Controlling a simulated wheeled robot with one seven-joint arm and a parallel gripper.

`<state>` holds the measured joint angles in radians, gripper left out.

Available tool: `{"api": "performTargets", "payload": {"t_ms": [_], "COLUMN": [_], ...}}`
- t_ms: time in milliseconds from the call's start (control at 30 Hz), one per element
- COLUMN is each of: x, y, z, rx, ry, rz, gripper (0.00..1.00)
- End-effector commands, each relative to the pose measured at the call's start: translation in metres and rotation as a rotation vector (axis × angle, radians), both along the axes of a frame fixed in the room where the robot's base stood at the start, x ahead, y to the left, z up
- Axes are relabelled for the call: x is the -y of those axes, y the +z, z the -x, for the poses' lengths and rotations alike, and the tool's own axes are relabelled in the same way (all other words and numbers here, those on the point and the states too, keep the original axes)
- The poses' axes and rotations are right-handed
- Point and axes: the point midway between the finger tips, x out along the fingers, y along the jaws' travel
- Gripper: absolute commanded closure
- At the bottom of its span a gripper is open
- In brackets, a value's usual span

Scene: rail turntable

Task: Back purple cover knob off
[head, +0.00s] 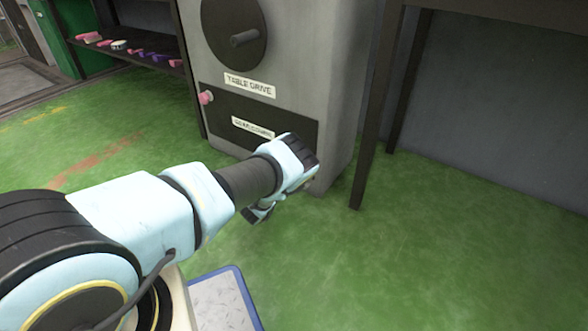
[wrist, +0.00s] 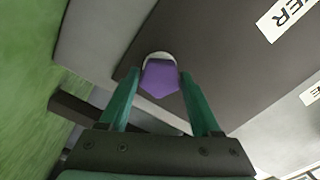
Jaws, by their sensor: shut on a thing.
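The purple knob (wrist: 161,78) sits between the two green fingers of my gripper (wrist: 160,73), which is shut on it. A pale round ring shows just behind the knob, against the dark cover (wrist: 205,75). I cannot tell whether the knob still touches the cover. In the head view the dark cover (head: 222,110) is on the lower front of the grey cabinet. My gripper (head: 285,178) is at the cover's lower right and hides the purple knob there. A pink knob (head: 206,97) shows at the cover's upper left.
The grey cabinet (head: 340,70) has a dark wheel with a handle (head: 243,38) above the cover. A low shelf (head: 130,48) with several pink and purple pieces stands at the left. A dark table leg (head: 370,150) stands right of the cabinet. Green floor (head: 440,250) is clear.

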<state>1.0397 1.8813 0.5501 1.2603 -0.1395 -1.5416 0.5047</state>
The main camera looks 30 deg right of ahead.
Motion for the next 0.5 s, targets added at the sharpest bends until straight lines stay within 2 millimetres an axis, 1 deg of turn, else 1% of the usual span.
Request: {"api": "performTargets", "payload": {"t_ms": [33,500], "x": [-0.0024,-0.0025], "y": [0.0025,0.0006], "z": [-0.0021,-0.0023], "rx": [-0.039,-0.422], "ry": [0.006,0.007], "rz": [0.023,0.234], "gripper": [0.91,0.91]}}
